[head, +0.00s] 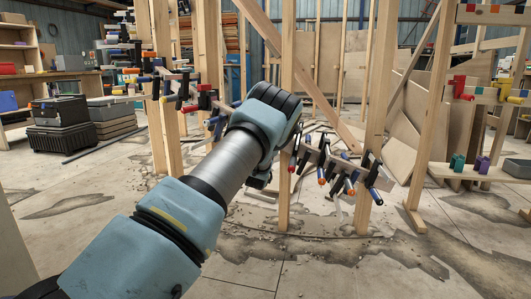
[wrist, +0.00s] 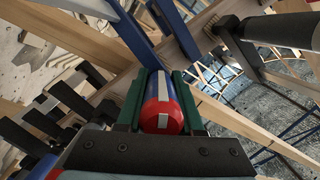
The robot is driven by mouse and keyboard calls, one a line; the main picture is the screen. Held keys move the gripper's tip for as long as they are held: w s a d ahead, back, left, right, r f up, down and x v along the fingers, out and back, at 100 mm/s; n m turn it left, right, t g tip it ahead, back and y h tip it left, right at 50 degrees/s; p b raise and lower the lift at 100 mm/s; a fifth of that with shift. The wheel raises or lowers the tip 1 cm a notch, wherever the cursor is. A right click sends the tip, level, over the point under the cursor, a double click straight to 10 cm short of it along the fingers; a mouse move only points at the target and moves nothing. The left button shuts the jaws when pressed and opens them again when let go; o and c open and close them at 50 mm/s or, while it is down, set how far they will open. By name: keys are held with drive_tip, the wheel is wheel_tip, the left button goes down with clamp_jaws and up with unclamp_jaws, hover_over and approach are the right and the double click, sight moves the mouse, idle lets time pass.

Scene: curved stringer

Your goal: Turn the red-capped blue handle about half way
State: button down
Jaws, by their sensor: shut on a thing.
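The blue handle with a red cap (wrist: 163,108) shows in the middle of the wrist view, its red end toward the camera. A white stripe runs along the handle and onto the cap. My gripper (wrist: 162,84) has its green fingers on both sides of the handle and is shut on it. In the head view my wrist hides this handle and the fingers. The curved wooden stringer (head: 322,162) runs behind and to the right of my wrist, with several clamps on it.
Neighbouring clamps with dark bars and orange- or blue-ended handles (head: 350,187) hang close on the right. Wooden posts (head: 287,195) stand beside my wrist. More clamps (head: 190,95) sit to the left. Black cases (head: 60,125) stand at far left. The front floor is open.

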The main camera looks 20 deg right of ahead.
drive_tip(key=m+b, duration=0.1)
drive_tip(key=m, duration=0.3)
drive_tip(key=shift+m+t, duration=0.4)
idle(0.4)
drive_tip(key=c, duration=0.5)
unclamp_jaws()
drive_tip(key=shift+c, duration=0.2)
drive_tip(key=shift+s, duration=0.1)
drive_tip(key=p+v, duration=0.3)
drive_tip(key=v, duration=0.7)
drive_tip(key=shift+s, duration=0.3)
drive_tip(key=shift+a+f, duration=0.1)
drive_tip(key=a+p+v, duration=0.1)
drive_tip(key=v, duration=0.6)
drive_tip(key=shift+w, duration=0.15)
